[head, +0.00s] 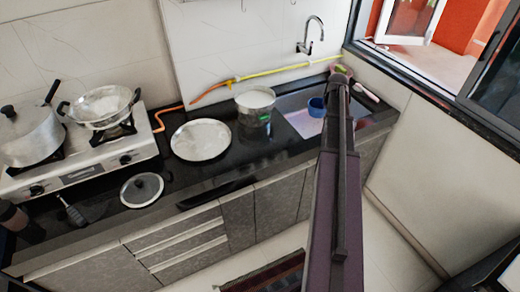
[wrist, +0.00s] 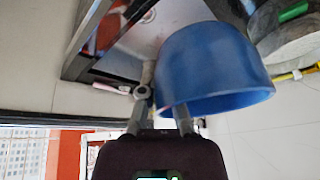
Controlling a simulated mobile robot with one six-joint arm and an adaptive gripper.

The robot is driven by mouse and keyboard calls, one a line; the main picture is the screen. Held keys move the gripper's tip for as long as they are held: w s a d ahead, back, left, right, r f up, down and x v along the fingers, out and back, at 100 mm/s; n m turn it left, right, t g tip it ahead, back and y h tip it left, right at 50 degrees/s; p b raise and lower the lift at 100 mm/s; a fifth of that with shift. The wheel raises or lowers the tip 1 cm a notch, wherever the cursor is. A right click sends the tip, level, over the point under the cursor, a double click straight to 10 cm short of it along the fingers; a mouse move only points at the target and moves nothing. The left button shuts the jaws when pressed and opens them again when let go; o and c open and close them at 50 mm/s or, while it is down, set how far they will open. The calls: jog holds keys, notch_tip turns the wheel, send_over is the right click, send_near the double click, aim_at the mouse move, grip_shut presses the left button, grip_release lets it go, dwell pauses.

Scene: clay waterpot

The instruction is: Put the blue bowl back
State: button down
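The blue bowl (head: 317,107) shows in the head view over the sink area, just left of my arm's far end. In the wrist view the bowl (wrist: 215,65) is large and close, its open side toward my gripper. My gripper (wrist: 160,80) has one finger outside the bowl's wall and the other reaching inside its rim. The fingers lean together onto the wall and look shut on it. The inner fingertip is hidden by the bowl. In the head view my gripper (head: 340,72) is small and partly hidden. Whether the bowl touches the sink (head: 297,120) is unclear.
A large metal pot (head: 256,105) stands left of the sink. A round plate (head: 201,140) and a lid (head: 142,189) lie farther left on the black counter. A stove (head: 85,160) with pots is at the left. The tap (head: 309,38) rises behind the sink; a window is at the right.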

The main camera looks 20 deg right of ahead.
jog(key=s+a+f+n+b, duration=0.1)
jog(key=a+f+b, duration=0.4)
jog(key=a, duration=0.3)
jog(key=s+a+f+n+y+b, duration=0.1)
jog(key=a+f+b, duration=0.3)
jog(key=a, duration=0.5)
jog(key=s+a+f+n+b, duration=0.1)
jog(key=a+f+b, duration=0.4)
jog(key=a, duration=0.3)
jog(key=shift+a+f+n+t+y+b, duration=0.3)
jog(key=shift+a+f, duration=0.1)
jog(key=shift+f, duration=0.35)
jog(key=shift+w, duration=0.2)
jog(key=w+d, duration=0.1)
jog(key=w, duration=0.3)
jog(key=w+d+f+b, duration=0.1)
jog(key=w, duration=0.4)
jog(key=w+d, duration=0.2)
jog(key=w, duration=0.2)
jog(key=shift+w+f, duration=0.15)
jog(key=shift+w, duration=0.25)
jog(key=shift+w+d, duration=0.1)
jog(key=shift+w, duration=0.2)
jog(key=shift+b+x, duration=1)
jog(key=shift+b, duration=0.05)
jog(key=shift+f+b, duration=0.95)
jog(key=shift+b, duration=0.05)
